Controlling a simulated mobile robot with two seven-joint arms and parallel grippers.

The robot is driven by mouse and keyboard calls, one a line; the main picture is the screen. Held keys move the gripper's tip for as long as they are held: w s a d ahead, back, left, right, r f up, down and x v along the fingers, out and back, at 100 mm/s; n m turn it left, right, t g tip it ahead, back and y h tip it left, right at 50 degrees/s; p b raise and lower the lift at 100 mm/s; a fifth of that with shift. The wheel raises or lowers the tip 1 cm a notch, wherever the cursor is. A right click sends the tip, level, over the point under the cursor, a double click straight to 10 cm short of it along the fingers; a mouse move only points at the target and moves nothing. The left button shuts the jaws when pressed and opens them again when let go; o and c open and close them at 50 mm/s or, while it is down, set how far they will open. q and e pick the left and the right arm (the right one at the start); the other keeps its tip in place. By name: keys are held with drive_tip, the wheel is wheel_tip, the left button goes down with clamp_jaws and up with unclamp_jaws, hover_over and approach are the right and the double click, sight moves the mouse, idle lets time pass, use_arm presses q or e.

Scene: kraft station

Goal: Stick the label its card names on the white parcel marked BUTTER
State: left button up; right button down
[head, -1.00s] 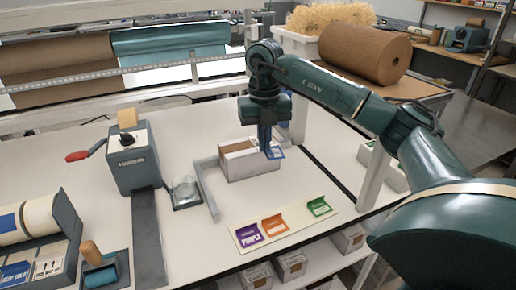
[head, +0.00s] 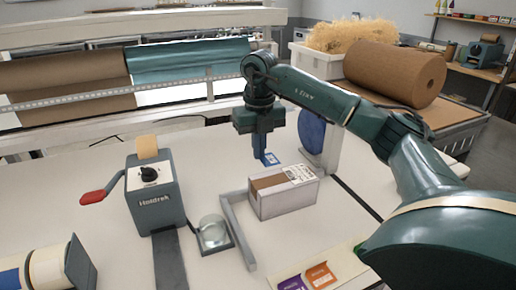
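The parcel (head: 285,197) is a white box with a brown strip along its top, lying inside the grey corner fence. A white printed patch (head: 299,173) is on its top; its wording is too small to read, and I cannot make out BUTTER. My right gripper (head: 264,156) is above the bench, just behind the parcel's top in the picture. It looks shut on a small blue label (head: 270,159), which appears apart from the parcel. The label sheet at the bottom shows a purple label (head: 292,283) and an orange label (head: 321,275); my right arm hides part of it. My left gripper is out of view.
The grey fence (head: 237,234) borders the parcel's left side. A tape machine (head: 155,195) with a red handle and a small glass dish (head: 213,230) stand further left. A blue disc (head: 311,135) on a white stand is behind the parcel.

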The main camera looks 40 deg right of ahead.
sight(259, 181)
drive_tip(key=shift+s+f+b, duration=0.1)
drive_tip(key=shift+f+b, duration=0.2)
drive_tip(key=shift+f, duration=0.25)
drive_tip(key=shift+f+b, duration=0.8)
drive_tip(key=shift+f, duration=0.15)
wheel_tip(259, 181, down, 2)
drive_tip(key=shift+b, duration=0.95)
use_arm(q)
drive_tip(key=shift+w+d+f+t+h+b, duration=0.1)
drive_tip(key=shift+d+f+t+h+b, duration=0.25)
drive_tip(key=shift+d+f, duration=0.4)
use_arm(e)
drive_tip(key=shift+f, duration=0.4)
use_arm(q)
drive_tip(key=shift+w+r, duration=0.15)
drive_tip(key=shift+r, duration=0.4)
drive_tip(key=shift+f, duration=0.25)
use_arm(e)
drive_tip(key=shift+f, duration=0.45)
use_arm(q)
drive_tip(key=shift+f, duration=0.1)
use_arm(e)
drive_tip(key=c, duration=1.6)
unclamp_jaws()
